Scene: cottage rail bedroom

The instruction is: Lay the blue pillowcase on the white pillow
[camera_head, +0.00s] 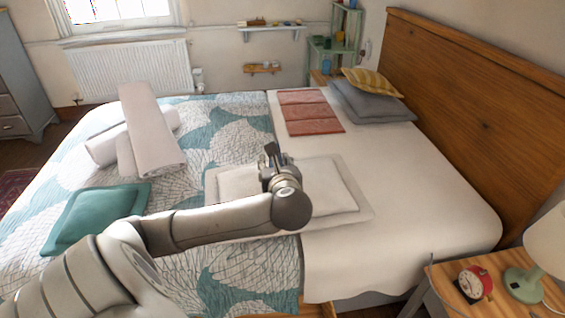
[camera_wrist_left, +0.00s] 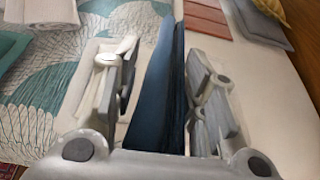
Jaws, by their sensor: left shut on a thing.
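The white pillow (camera_head: 333,190) lies flat near the middle of the bed, on a larger pale flat piece. My left gripper (camera_head: 272,155) is above the pillow in the head view, and the arm hides part of it. In the left wrist view my left gripper (camera_wrist_left: 165,90) is shut on the blue pillowcase (camera_wrist_left: 158,100), a dark blue, folded strip standing edge-on between the fingers. In the head view I cannot clearly make out the pillowcase. My right gripper is not in view.
A teal cushion (camera_head: 95,215) and rolled pale bedding (camera_head: 150,130) lie on the bed's left. A nightstand (camera_head: 450,275) holds a red clock (camera_head: 474,282) and a lamp (camera_head: 523,283).

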